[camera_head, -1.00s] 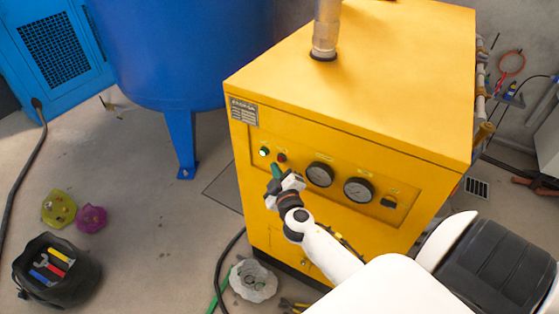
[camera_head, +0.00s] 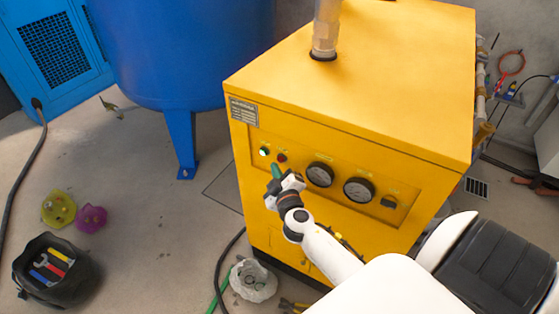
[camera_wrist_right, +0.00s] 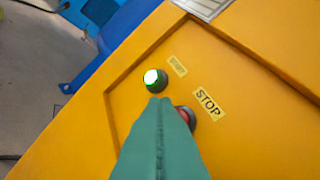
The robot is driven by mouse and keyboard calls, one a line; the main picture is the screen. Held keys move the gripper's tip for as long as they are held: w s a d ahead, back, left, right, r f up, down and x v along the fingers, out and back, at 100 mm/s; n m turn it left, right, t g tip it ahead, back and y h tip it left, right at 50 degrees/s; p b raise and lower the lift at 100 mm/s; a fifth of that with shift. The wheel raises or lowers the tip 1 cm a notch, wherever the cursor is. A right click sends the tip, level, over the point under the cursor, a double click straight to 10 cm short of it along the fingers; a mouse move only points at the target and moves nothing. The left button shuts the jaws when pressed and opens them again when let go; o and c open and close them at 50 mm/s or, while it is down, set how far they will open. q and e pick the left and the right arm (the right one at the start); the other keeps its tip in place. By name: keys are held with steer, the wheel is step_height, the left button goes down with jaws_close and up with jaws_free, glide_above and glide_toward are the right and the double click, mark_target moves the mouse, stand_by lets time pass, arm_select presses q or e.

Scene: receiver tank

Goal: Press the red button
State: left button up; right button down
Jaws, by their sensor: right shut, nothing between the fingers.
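The red button (camera_head: 282,158) sits on the front panel of the yellow machine (camera_head: 350,75), right of a lit green button (camera_head: 264,151). In the right wrist view the red button (camera_wrist_right: 187,117) is beside a "STOP" label (camera_wrist_right: 208,103) and partly hidden by my fingers. The green button (camera_wrist_right: 155,80) glows above the fingertips there. My right gripper (camera_head: 276,170) has green fingers, shut and empty, with tips just below the buttons in the head view. In the wrist view its tips (camera_wrist_right: 160,102) appear between the two buttons; whether they touch the panel I cannot tell. My left gripper is not in view.
Two gauges (camera_head: 320,174) and a dark switch (camera_head: 389,202) are right of the buttons. A blue tank (camera_head: 180,50) stands at the left. A black tool bag (camera_head: 55,290) and a clear bag (camera_head: 252,280) lie on the floor.

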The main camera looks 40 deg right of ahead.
steer(key=shift+d, duration=0.1)
stand_by(0.6)
steer(key=shift+w+d, duration=0.2)
steer(key=shift+d, duration=0.1)
steer(key=shift+w+d, duration=0.15)
steer(key=shift+d, duration=0.3)
stand_by(0.8)
steer(key=shift+a, duration=0.1)
steer(key=shift+s+a+b, duration=0.35)
steer(key=shift+a+b, duration=0.05)
steer(key=shift+a, duration=0.35)
steer(key=a, duration=0.1)
steer(key=s+a, duration=0.1)
steer(key=a, duration=0.1)
steer(key=s+a+b, duration=0.1)
steer(key=shift+a, duration=0.3)
